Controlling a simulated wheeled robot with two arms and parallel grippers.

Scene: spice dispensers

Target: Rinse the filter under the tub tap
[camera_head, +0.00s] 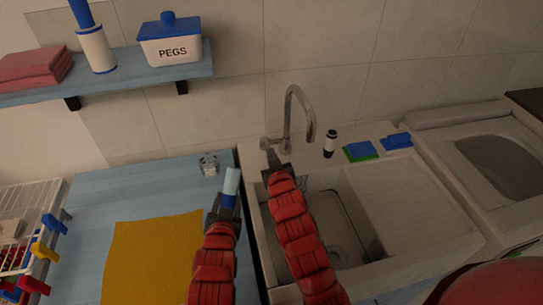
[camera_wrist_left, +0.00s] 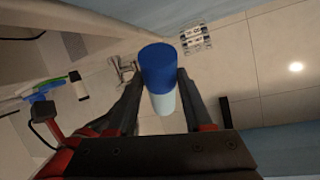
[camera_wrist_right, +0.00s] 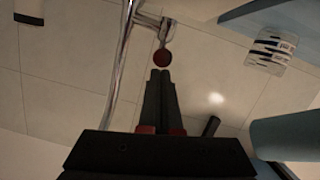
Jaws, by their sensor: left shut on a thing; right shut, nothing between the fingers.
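The filter (camera_head: 231,181), a light blue cylinder, is upright in my left gripper (camera_head: 228,205), over the blue worktop left of the tub. In the left wrist view the filter (camera_wrist_left: 158,70) shows a dark blue end and a pale body between the fingers. The chrome tap (camera_head: 300,100) arches over the back of the white tub (camera_head: 355,215). My right gripper (camera_head: 270,160) is shut and empty just in front of the tap's base. In the right wrist view its fingertips are close below a red knob (camera_wrist_right: 162,57) on the tap; contact cannot be told. No water shows.
A dark and white bottle (camera_head: 330,145) and a green-blue sponge (camera_head: 361,151) stand on the tub's back ledge. A shelf (camera_head: 110,75) with a PEGS box (camera_head: 170,45) hangs above.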

